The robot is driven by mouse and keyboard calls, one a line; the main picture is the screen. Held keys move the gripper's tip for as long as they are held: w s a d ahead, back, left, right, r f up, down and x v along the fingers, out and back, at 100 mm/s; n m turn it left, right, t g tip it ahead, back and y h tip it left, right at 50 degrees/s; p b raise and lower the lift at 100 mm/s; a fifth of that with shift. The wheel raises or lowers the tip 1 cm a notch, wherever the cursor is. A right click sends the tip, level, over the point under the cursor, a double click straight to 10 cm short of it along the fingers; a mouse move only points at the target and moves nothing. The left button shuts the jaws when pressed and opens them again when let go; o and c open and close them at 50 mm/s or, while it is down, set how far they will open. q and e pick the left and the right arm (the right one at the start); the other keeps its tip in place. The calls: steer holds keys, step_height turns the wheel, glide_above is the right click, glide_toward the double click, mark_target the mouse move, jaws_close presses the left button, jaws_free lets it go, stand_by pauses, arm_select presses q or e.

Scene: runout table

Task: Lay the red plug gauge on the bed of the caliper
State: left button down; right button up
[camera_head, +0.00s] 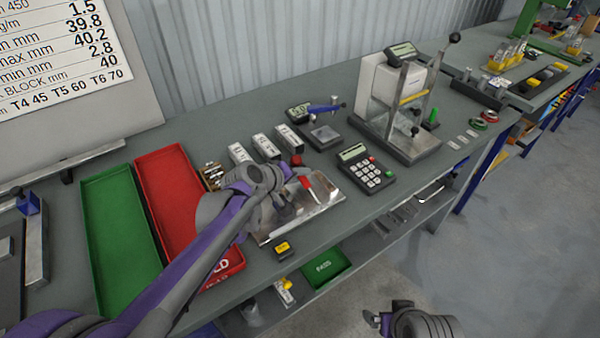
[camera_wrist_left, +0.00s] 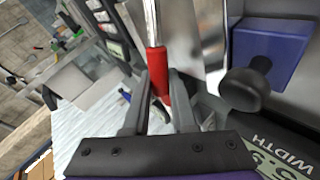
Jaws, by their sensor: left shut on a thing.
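The red plug gauge (camera_head: 306,182) is in my left gripper (camera_head: 300,171), over the bright metal plate in the head view. In the left wrist view its red handle (camera_wrist_left: 158,76) is between the two fingers (camera_wrist_left: 157,92), with its silver shaft pointing up the picture. The caliper (camera_head: 298,113), with a green display and a blue part, stands behind the gripper in the head view. Its grey bed (camera_head: 324,134) looks bare. In the wrist view a blue block (camera_wrist_left: 268,48) with a black knob is right of the gauge, apart from it. My right gripper (camera_head: 385,320) is low at the bottom edge, its jaws unclear.
A red tray (camera_head: 152,172) and a green tray (camera_head: 100,205) lie to the left. Several pale blocks (camera_head: 265,147) stand behind the gripper. A keypad (camera_head: 366,172) and a tall press-like device (camera_head: 400,105) are to the right. A small black-yellow block (camera_head: 283,247) sits at the front.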

arm_select(q)
steer(key=shift+f, duration=0.1)
steer(key=c, duration=0.6)
jaws_free()
steer(key=shift+c, duration=0.2)
steer(key=v, duration=1.1)
steer(key=shift+p, duration=0.3)
arm_select(e)
steer(key=shift+r, duration=0.25)
arm_select(q)
steer(key=shift+d, duration=0.1)
